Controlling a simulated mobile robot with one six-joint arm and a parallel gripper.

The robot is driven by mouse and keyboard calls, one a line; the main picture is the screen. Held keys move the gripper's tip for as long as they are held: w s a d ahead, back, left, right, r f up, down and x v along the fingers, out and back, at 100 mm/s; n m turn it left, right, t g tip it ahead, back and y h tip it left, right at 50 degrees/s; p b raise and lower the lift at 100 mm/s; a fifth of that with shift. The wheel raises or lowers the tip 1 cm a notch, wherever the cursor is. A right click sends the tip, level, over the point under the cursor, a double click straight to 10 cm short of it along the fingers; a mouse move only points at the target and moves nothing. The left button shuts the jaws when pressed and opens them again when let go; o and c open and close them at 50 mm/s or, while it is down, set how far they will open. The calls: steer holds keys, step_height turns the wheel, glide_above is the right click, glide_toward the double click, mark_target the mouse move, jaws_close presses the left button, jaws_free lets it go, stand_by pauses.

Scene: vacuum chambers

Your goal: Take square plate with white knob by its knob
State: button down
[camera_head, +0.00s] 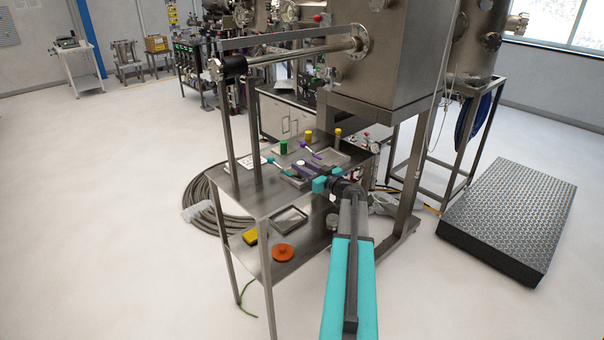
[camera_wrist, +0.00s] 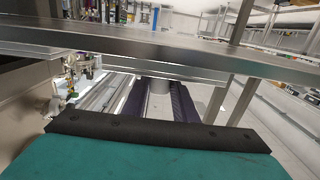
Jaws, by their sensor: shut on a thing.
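My gripper (camera_head: 302,165) reaches over the upper steel shelf, its dark fingers closed around a small white knob (camera_head: 300,162). In the wrist view, the two dark fingers of my gripper (camera_wrist: 160,90) stand on either side of a pale grey-white cylinder (camera_wrist: 160,86), which looks like the knob. The square plate under the knob is mostly hidden by my fingers. I cannot tell whether it rests on the shelf or is lifted.
The upper shelf (camera_head: 258,203) also bears a green knob (camera_head: 283,147), yellow knobs (camera_head: 308,137) and purple-handled pieces. A lower shelf holds an orange disc (camera_head: 283,252), a yellow block (camera_head: 250,237) and a frame (camera_head: 290,219). A steel chamber (camera_head: 395,60) stands behind, right.

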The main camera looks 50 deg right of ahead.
mark_target(303, 164)
steer(key=shift+d+r, duration=0.1)
steer(key=shift+r, duration=0.95)
steer(key=shift+s+r, duration=0.2)
steer(key=shift+r, duration=0.2)
steer(key=shift+w, duration=0.15)
steer(key=shift+r+b, duration=0.3)
steer(key=shift+b, duration=0.05)
steer(key=shift+r, duration=0.55)
steer(key=shift+s+f+b, duration=0.1)
steer(key=shift+s+b, duration=0.6)
steer(key=s+a+b, duration=0.1)
steer(key=s+b, duration=0.7)
steer(key=s, duration=0.3)
steer(key=shift+s, duration=0.35)
